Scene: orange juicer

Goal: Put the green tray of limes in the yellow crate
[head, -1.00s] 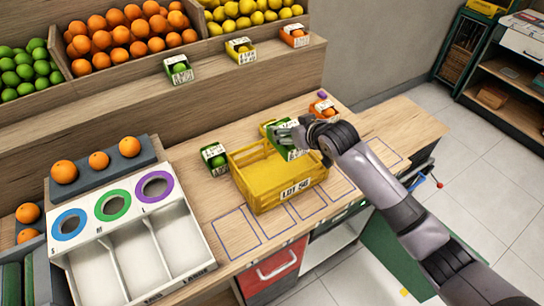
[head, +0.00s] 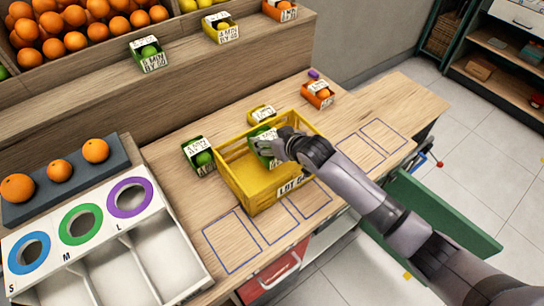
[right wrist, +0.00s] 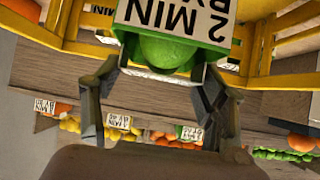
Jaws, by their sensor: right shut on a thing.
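A green tray of limes (head: 262,138) with a white label is held by my right gripper (head: 276,148) at the opening of the yellow crate (head: 262,195). In the right wrist view the fingers (right wrist: 152,108) are shut on the tray (right wrist: 188,76), with a lime and the "2 MIN" label visible. Yellow crate slats (right wrist: 262,50) show on both sides of it. Whether the tray touches the crate floor is hidden. A second green tray of limes (head: 196,152) stands on the counter, left of the crate. My left gripper is not in view.
A yellow tray (head: 262,114) stands behind the crate and an orange tray (head: 318,95) behind it to the right. A white sorting box (head: 150,250) with ringed holes is at left. The outlined counter squares (head: 233,240) in front are empty.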

